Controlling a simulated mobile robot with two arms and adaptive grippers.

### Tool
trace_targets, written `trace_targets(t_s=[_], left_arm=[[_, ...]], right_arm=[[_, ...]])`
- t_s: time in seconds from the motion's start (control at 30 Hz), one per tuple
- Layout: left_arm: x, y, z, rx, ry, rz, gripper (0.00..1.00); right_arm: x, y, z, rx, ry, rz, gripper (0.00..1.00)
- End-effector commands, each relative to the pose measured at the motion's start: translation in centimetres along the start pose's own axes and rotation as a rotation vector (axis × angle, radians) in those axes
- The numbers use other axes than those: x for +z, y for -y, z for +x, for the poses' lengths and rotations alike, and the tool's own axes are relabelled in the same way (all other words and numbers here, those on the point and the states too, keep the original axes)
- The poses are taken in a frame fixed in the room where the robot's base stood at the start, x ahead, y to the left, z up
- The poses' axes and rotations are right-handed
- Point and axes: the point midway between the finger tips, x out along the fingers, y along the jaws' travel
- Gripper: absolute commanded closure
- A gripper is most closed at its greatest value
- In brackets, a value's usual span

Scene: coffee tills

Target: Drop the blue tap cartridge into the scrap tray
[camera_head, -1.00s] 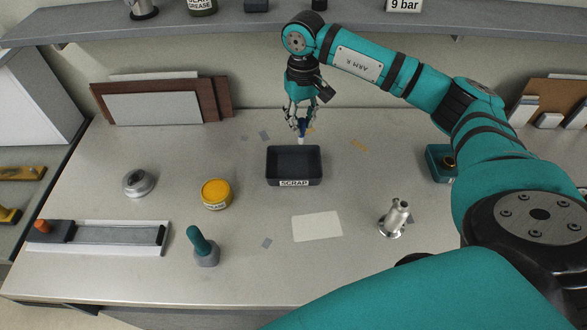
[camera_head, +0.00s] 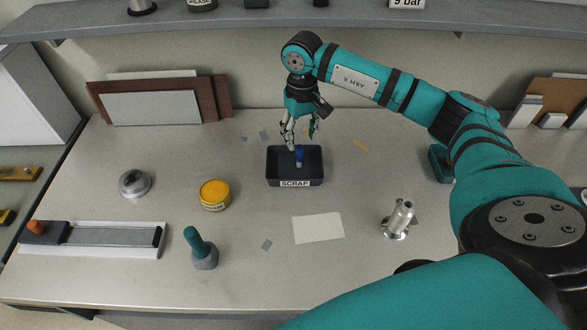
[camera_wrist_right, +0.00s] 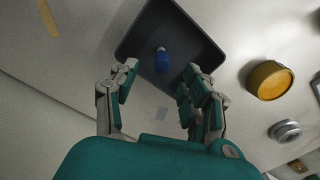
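The blue tap cartridge (camera_head: 299,155) shows inside the dark scrap tray (camera_head: 295,184), between the tray's walls, near the middle. In the right wrist view the blue cartridge (camera_wrist_right: 162,62) shows over the floor of the tray (camera_wrist_right: 192,22), beyond my fingertips; I cannot tell whether it rests or is still falling. My right gripper (camera_head: 301,143) is open and empty above the tray's back edge. Its two spread fingers (camera_wrist_right: 157,84) show with a gap between them in the right wrist view. My left gripper is not in view.
A yellow grease tin (camera_head: 215,194) stands left of the tray. A white card (camera_head: 318,227) lies in front of it, and a metal fitting (camera_head: 398,219) stands at the right. A teal-handled tool (camera_head: 200,248) stands front left. The counter around the tray is mostly clear.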

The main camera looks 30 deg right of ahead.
Motion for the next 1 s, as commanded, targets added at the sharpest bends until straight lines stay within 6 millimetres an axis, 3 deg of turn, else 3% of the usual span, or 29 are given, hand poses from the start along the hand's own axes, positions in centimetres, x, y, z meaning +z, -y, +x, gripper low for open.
trace_targets(t_s=[0.33, 0.7, 1.0], left_arm=[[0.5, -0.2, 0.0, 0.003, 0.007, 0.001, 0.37], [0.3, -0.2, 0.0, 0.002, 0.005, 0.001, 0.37], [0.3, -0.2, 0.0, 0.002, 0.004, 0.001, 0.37]], right_arm=[[-0.1, 0.0, -1.1, -0.001, -0.002, 0.0, 0.53], [-0.1, 0.0, -8.6, 0.0, -0.004, 0.0, 0.53], [0.0, 0.0, -11.8, -0.001, 0.0, 0.0, 0.53]])
